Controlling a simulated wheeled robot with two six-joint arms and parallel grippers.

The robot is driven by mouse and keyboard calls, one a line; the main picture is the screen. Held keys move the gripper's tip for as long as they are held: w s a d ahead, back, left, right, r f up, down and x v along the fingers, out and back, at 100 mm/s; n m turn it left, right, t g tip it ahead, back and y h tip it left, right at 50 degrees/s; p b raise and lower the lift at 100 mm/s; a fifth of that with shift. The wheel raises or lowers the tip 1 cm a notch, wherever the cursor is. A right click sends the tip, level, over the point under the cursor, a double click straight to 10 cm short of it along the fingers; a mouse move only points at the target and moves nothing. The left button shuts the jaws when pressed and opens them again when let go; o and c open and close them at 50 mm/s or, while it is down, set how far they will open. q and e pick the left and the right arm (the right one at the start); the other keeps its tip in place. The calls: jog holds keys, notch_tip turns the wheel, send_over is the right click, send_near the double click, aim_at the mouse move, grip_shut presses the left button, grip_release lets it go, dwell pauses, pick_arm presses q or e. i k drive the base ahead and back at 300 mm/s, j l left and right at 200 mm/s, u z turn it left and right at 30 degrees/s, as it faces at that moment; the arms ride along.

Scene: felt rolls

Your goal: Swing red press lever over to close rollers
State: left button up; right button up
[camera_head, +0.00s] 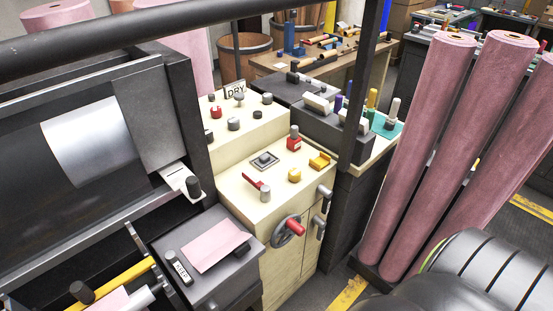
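A short red lever (252,180) lies on top of the cream control cabinet (286,207). It runs from upper left to lower right, with a grey knob (265,194) at its near right end. I cannot tell for certain that this is the press lever. A handwheel (284,234) with a red handle (295,227) is on the cabinet's front. A pale metal roller (90,140) shows inside the dark machine frame (187,110) at left; whether rollers touch is not visible.
A red block with a grey knob (294,141) and a yellow part (319,161) stand near the lever. A dark stand (215,283) holds a pink felt sheet (213,246). Tall pink felt rolls (432,140) stand at right. A dark post (361,90) rises behind the cabinet.

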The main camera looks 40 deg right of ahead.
aim_at(265, 195)
jog(key=z, duration=0.95)
